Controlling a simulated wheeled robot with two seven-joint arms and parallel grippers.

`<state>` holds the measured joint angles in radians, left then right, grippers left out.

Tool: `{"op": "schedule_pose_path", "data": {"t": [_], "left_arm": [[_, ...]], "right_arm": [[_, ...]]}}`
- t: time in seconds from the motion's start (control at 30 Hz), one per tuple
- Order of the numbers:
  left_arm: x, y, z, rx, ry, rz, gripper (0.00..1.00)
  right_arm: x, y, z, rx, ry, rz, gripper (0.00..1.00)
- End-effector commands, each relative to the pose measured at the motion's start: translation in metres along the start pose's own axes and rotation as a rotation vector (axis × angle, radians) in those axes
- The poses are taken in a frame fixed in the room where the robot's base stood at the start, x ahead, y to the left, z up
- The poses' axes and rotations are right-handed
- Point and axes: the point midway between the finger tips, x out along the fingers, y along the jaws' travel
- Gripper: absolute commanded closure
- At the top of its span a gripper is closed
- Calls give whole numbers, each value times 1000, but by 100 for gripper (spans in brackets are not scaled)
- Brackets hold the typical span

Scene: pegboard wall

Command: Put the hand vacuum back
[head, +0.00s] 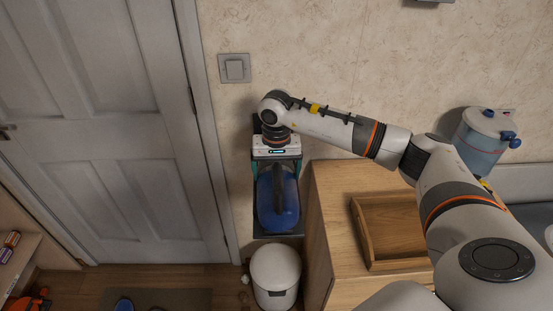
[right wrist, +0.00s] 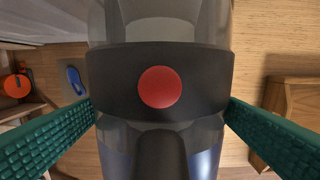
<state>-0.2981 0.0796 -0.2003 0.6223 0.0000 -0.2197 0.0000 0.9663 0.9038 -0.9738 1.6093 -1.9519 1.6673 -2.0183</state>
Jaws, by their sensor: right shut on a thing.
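The hand vacuum (head: 287,208) has a blue body with a dark handle. In the head view it is below my right gripper (head: 277,166), in front of a dark panel (head: 264,237) on the wall. In the right wrist view the vacuum (right wrist: 160,55) fills the middle, with a clear part, a black band and a red button. The green finger pads of my right gripper (right wrist: 160,108) press on it from both sides. Whether the vacuum touches the panel is hidden behind it and my gripper. My left gripper is not in view.
A white bin (head: 275,268) stands on the floor just below the vacuum. A wooden cabinet (head: 325,220) bearing a wooden tray (head: 362,238) is close on the right. A door (head: 105,130) is on the left, and a light switch (head: 234,68) is above.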

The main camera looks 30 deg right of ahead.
Motion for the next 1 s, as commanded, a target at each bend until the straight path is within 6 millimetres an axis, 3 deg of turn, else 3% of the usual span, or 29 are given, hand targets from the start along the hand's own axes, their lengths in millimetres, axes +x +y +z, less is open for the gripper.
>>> {"op": "schedule_pose_path", "data": {"t": [0.37, 0.4, 0.43, 0.77, 1.0], "left_arm": [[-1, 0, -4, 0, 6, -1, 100], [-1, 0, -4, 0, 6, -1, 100], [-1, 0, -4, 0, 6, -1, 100], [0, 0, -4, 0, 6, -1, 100], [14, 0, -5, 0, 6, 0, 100]], "right_arm": [[7, 1, 1, 0, -4, 5, 72], [9, 0, 0, 0, 0, 1, 5], [9, 0, 0, 0, 0, 1, 0], [3, 0, 0, 0, -2, 2, 0], [-40, 1, 1, 0, -6, 5, 0]]}}
